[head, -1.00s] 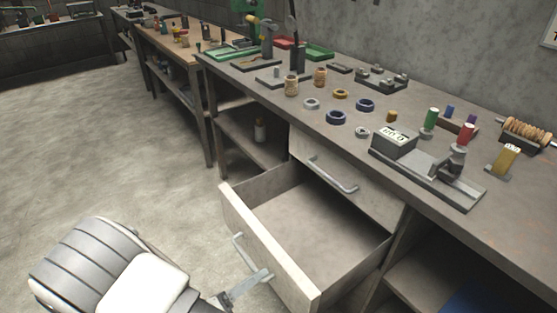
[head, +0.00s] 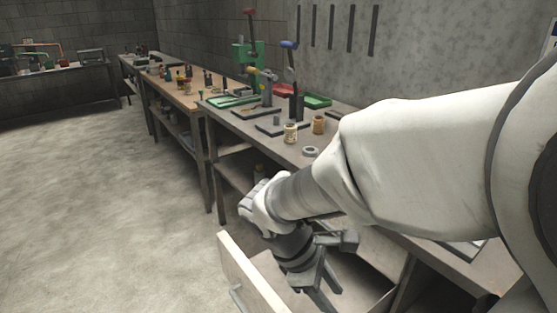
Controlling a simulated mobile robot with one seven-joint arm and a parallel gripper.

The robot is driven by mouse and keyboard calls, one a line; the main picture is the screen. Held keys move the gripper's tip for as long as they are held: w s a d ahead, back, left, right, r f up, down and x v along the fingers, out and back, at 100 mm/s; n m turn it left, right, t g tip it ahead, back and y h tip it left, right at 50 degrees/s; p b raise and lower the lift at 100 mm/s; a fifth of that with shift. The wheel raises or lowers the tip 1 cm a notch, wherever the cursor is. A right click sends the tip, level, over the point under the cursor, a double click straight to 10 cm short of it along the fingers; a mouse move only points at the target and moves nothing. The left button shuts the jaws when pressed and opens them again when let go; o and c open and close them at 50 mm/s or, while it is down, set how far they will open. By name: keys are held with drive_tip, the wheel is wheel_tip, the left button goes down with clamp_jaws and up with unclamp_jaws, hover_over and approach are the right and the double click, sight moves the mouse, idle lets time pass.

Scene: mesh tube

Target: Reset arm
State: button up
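My arm, white with a grey cuff, reaches in from the right side of the head view and bends down over the drawer. My gripper (head: 328,275), dark grey, hangs at its end above the open drawer. Its fingertips are partly turned away, so I cannot tell whether it is open or shut. I see nothing held in it. My arm hides much of the drawer and the bench's right part.
The workbench (head: 225,122) carries a pale jar (head: 290,133), a brown spool (head: 318,124), a grey ring (head: 310,151), a green press (head: 250,60) and red and green trays. A wooden bench (head: 165,85) stands farther back. The floor (head: 90,200) on the left is clear.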

drive_tip(key=s+d+r+m+t+y, duration=0.2)
drive_tip(key=s+r+m+t+y, duration=0.1)
drive_tip(key=r+m, duration=0.3)
drive_tip(key=s+d+r+m+t+y, duration=0.2)
drive_tip(key=d+r+m+y, duration=0.15)
drive_tip(key=m, duration=0.45)
wheel_tip(320, 180, up, 19)
drive_tip(key=p, duration=1.7)
drive_tip(key=shift+s+a+f+t+h, duration=0.2)
drive_tip(key=shift+a+t+h, duration=0.15)
drive_tip(key=shift+h, duration=0.1)
